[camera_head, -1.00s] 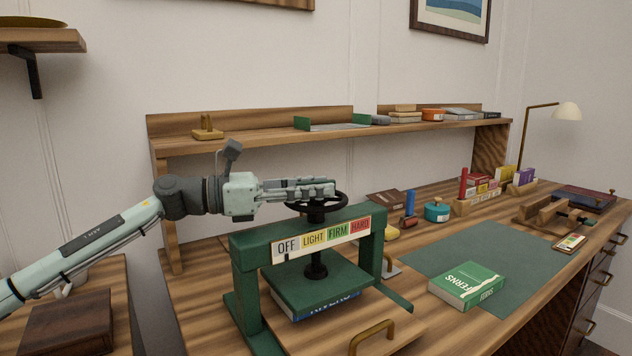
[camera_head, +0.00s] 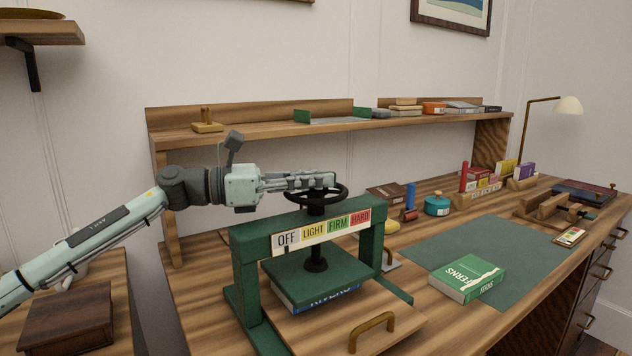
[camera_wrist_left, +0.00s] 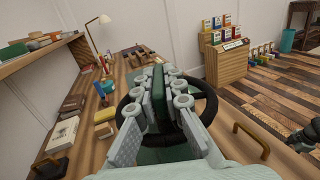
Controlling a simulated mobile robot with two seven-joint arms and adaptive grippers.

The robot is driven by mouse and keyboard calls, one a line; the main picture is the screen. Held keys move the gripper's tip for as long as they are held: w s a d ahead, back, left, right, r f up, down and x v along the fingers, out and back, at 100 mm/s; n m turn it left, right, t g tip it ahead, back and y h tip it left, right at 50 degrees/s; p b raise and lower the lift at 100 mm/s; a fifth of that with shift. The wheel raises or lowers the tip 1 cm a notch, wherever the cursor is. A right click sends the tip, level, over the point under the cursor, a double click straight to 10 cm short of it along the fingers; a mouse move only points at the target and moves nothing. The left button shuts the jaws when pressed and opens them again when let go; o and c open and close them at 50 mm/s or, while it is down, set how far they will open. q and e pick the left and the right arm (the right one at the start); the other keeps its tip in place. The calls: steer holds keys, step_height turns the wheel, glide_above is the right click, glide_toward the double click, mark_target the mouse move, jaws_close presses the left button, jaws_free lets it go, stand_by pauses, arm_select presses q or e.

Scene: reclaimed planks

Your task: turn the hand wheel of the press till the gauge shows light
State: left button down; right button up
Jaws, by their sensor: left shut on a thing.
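The green press (camera_head: 248,262) stands on the desk with its black hand wheel (camera_head: 343,196) on top. The gauge strip (camera_head: 322,229) on its front beam reads OFF, LIGHT, FIRM and HARD. A small dark pointer shows at the lower edge under OFF. A blue book (camera_head: 334,302) lies under the green pressing plate (camera_head: 292,287). My left gripper (camera_head: 325,180) lies level across the wheel from the left, shut on it.
A green FERNS book (camera_head: 468,279) lies on the green mat (camera_head: 440,252) to the right. A brass handle (camera_head: 372,331) stands in front of the press. A shelf (camera_head: 270,137) runs behind it. A dark jointed part, perhaps my right arm, shows at the wrist view's right edge.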

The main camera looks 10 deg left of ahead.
arm_select(q)
steer(key=m+g+b, duration=0.1)
steer(key=m+g, duration=0.1)
steer(key=g, duration=0.1)
steer(key=m+g+h+b, duration=0.1)
steer(key=m+g+b, duration=0.1)
steer(key=g, duration=0.1)
steer(key=shift+h, duration=0.3)
steer(key=m+g, duration=0.2)
steer(key=g, duration=0.1)
steer(key=shift+m+g, duration=0.5)
steer(key=shift+g, duration=0.4)
arm_select(e)
step_height(320, 180, up, 9)
steer(key=shift+d+h, duration=0.15)
steer(key=shift+h, duration=0.15)
arm_select(q)
steer(key=shift+m+g, duration=0.3)
steer(key=shift+g, duration=0.1)
arm_select(e)
steer(key=shift+f, duration=0.1)
arm_select(q)
steer(key=c, duration=1.6)
jaws_free()
steer(key=shift+r, duration=0.1)
step_height(320, 180, up, 10)
steer(key=shift+f, duration=0.1)
